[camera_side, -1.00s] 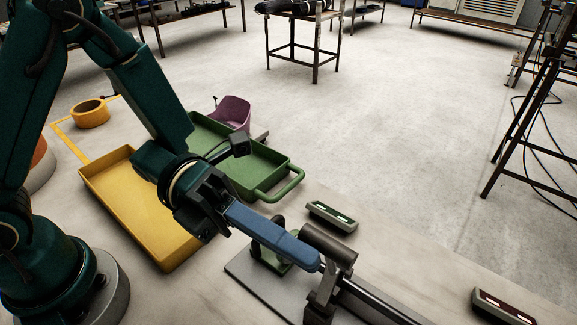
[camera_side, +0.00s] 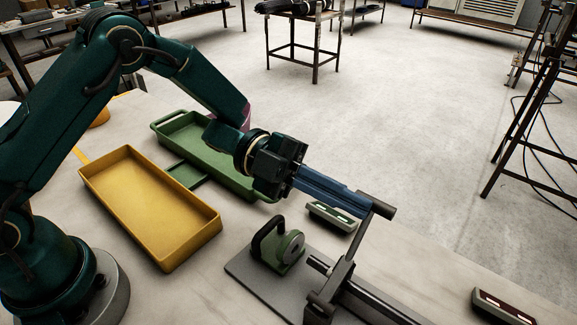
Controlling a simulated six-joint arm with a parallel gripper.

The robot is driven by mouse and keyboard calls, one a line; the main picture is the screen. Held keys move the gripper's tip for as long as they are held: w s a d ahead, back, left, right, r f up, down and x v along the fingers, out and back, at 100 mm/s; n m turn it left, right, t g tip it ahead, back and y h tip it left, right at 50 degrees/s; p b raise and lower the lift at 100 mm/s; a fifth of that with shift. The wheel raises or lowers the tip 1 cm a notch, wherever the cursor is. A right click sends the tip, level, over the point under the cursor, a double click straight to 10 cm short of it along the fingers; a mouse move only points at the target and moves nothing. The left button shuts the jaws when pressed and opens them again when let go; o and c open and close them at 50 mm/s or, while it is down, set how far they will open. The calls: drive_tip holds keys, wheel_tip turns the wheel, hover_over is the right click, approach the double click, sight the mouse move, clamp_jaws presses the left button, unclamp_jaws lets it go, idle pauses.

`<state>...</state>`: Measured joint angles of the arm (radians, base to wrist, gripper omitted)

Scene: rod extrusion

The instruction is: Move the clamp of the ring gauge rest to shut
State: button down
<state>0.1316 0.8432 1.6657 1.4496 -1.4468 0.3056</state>
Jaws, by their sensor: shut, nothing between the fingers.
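My gripper (camera_side: 364,205) is shut, with its long blue fingers together and nothing between them. The fingertips are at the dark crossbar handle (camera_side: 377,206) of a lever; I cannot tell whether they touch. The lever (camera_side: 343,270) rises at a tilt from a dark rail (camera_side: 375,304) on a grey plate (camera_side: 262,288). Beside it on the plate stands a green block with a black looped handle and a grey round disc (camera_side: 290,247). I cannot tell for certain which of these parts is the ring gauge rest and which its clamp.
A yellow tray (camera_side: 212,228) and a green tray (camera_side: 160,127) lie left of the plate. A small box with lit green strips (camera_side: 332,216) sits below the fingers. A dark red box (camera_side: 503,305) is at right. The bench between the two boxes looks clear.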

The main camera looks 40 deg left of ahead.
drive_tip(key=shift+w+f+n, duration=0.8)
drive_tip(key=shift+f, duration=0.2)
drive_tip(key=shift+w+f+n, duration=0.75)
drive_tip(key=shift+f+n, duration=0.05)
drive_tip(key=shift+f, duration=0.2)
drive_tip(key=s+a+r, duration=0.2)
drive_tip(key=a+r, duration=0.1)
drive_tip(key=a, duration=0.7)
drive_tip(key=shift+a+r, duration=0.4)
